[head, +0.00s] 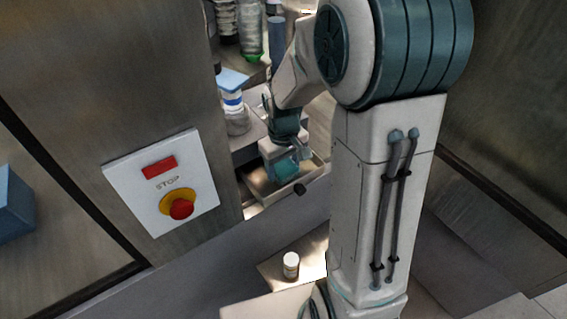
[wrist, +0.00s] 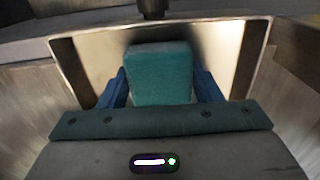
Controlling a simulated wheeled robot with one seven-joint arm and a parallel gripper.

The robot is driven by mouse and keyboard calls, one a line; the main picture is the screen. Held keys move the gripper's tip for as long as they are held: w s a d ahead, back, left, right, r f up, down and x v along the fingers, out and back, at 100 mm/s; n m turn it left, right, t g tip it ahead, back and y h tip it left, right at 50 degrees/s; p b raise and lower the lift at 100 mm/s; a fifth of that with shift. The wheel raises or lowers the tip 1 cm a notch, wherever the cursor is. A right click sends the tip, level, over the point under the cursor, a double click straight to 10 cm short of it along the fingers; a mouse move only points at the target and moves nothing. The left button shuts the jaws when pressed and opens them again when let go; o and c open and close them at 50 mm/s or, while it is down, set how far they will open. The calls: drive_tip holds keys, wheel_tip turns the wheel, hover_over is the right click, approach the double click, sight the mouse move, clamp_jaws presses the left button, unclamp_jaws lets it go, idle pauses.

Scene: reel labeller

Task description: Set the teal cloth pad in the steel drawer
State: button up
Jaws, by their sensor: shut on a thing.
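The teal cloth pad (wrist: 160,75) is held between the two blue fingers of my gripper (wrist: 160,92) in the wrist view. In the head view my gripper (head: 287,165) hangs low over the open steel drawer (head: 252,181), and a bit of the teal pad (head: 286,170) shows at its tips. In the wrist view the drawer's walls (wrist: 240,60) surround the pad and fingers. I cannot tell whether the pad touches the drawer floor. My gripper is shut on the pad.
A dark drawer knob (head: 299,189) sticks out at the front. A jar with a blue lid (head: 234,103) and several bottles (head: 250,30) stand behind. A panel with a red stop button (head: 181,208) is at left. A small white-capped bottle (head: 291,265) stands lower down.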

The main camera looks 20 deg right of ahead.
sight(284, 166)
drive_tip(key=shift+f, duration=0.2)
drive_tip(key=o, duration=0.9)
drive_tip(key=shift+o, duration=0.2)
wheel_tip(284, 166, up, 12)
drive_tip(key=b, duration=0.1)
drive_tip(key=s+r+m+t, duration=0.1)
drive_tip(key=s+m+t, duration=0.2)
drive_tip(key=s, duration=1.1)
drive_tip(key=shift+s+r+m+t, duration=0.25)
drive_tip(key=shift+r+m+t, duration=0.05)
drive_tip(key=shift+t, duration=0.2)
